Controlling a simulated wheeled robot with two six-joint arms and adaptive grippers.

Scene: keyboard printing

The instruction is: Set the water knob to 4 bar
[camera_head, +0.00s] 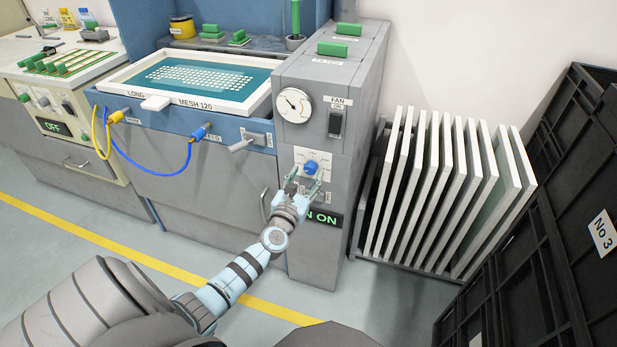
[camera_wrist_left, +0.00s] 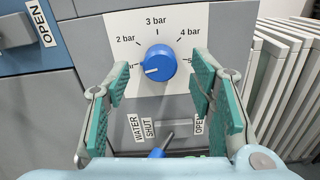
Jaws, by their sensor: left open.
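The water knob (camera_wrist_left: 160,62) is a round blue dial on a white plate, with labels for 2 bar, 3 bar and 4 bar around it. The labels at its left and right ends are partly covered by my fingers. Its white pointer mark faces left and slightly down, toward the left-end label. The knob also shows on the grey cabinet front in the head view (camera_head: 311,167). My left gripper (camera_head: 304,182) is open in front of the plate, with one finger on each side of the knob. Gaps show between the fingers and the knob. My right gripper is not in view.
Below the knob is a small lever (camera_wrist_left: 168,138) by WATER SHUT and OPEN labels. A round gauge (camera_head: 294,105) and a FAN switch (camera_head: 336,123) are above it. A rack of white frames (camera_head: 433,190) stands close on the right. A blue hose (camera_head: 150,172) hangs left.

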